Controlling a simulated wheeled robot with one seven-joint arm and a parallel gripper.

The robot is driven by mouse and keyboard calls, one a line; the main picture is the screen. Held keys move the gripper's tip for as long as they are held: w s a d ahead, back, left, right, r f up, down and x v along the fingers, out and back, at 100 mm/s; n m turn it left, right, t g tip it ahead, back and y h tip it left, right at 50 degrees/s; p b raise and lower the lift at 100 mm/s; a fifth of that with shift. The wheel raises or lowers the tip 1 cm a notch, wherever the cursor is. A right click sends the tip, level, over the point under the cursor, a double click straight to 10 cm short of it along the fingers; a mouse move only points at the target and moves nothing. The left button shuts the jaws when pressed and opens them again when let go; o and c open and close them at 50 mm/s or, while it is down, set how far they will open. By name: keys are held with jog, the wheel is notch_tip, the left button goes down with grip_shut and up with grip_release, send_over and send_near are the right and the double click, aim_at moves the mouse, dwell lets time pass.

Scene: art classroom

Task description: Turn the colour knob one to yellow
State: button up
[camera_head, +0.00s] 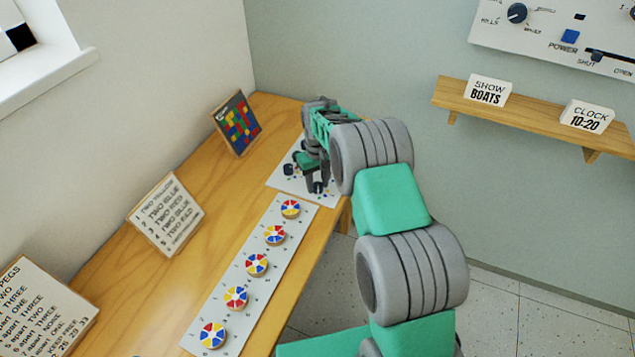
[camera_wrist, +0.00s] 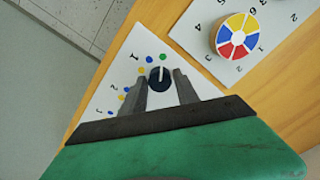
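Colour knob one is a round black knob (camera_wrist: 160,80) with a white pointer line, on a white panel (camera_wrist: 104,102) beside a printed 1. In the wrist view its pointer points up in the picture, toward a green dot; a blue dot lies just left of that, and a yellow dot appears farther left. My gripper (camera_wrist: 160,84) has its two grey fingers apart, one on each side of the knob. I cannot tell whether they touch it. In the head view my gripper (camera_head: 318,180) is over the panel (camera_head: 281,183) at the table's far end, partly hiding it.
A white strip with several coloured wheels (camera_head: 257,264) lies nearer on the wooden table (camera_head: 200,228). A colour-grid board (camera_head: 237,124) and a list card (camera_head: 166,213) stand at left. A wall shelf (camera_head: 530,118) and control panel (camera_head: 555,28) are at right.

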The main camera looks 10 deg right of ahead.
grip_shut()
jog(key=shift+n, duration=0.3)
jog(key=n+b, duration=0.2)
jog(key=shift+f+n, duration=0.1)
jog(key=shift+n, duration=0.2)
jog(key=n+b, duration=0.1)
jog(key=n, duration=0.3)
jog(key=shift+n+b, duration=0.3)
jog(key=shift+b, duration=0.05)
jog(key=n+b, duration=0.1)
jog(key=n, duration=0.3)
jog(key=shift+n+b, duration=0.35)
jog(key=shift+n, duration=1.65)
jog(key=shift+o, duration=2)
grip_release()
